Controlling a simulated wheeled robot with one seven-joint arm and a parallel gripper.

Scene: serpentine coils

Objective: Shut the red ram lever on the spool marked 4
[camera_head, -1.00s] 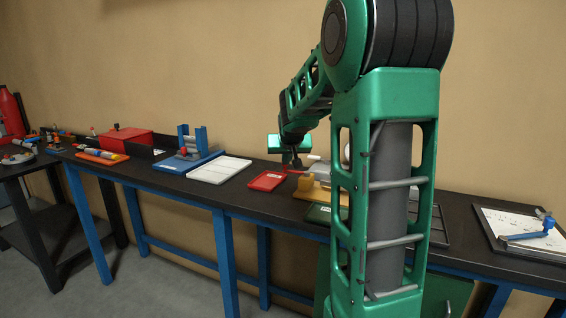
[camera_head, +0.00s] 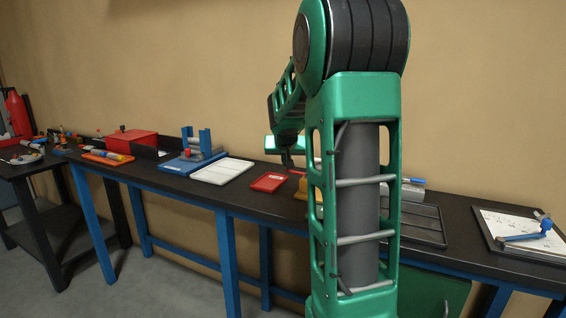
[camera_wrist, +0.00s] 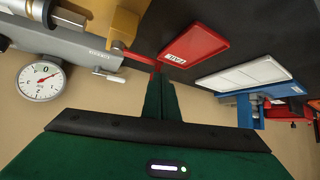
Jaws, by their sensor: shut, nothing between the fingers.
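My gripper (camera_wrist: 163,84) is shut and empty, with its green fingers side by side in the wrist view. In the head view it (camera_head: 287,160) hangs over the bench, partly behind my arm. A red lever (camera_wrist: 142,58) reaches from the grey spool body (camera_wrist: 78,50) to the fingertips. Whether the fingers touch it cannot be told. A round dial gauge (camera_wrist: 40,81) is on the spool's near side. The spool's label is too small to read, and I see no clear 4. In the head view my arm hides most of the spool.
A red tray (camera_head: 268,182) lies left of the spool, with a white tray (camera_head: 222,171) and a blue stand (camera_head: 195,157) farther left. The wall is behind the bench.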

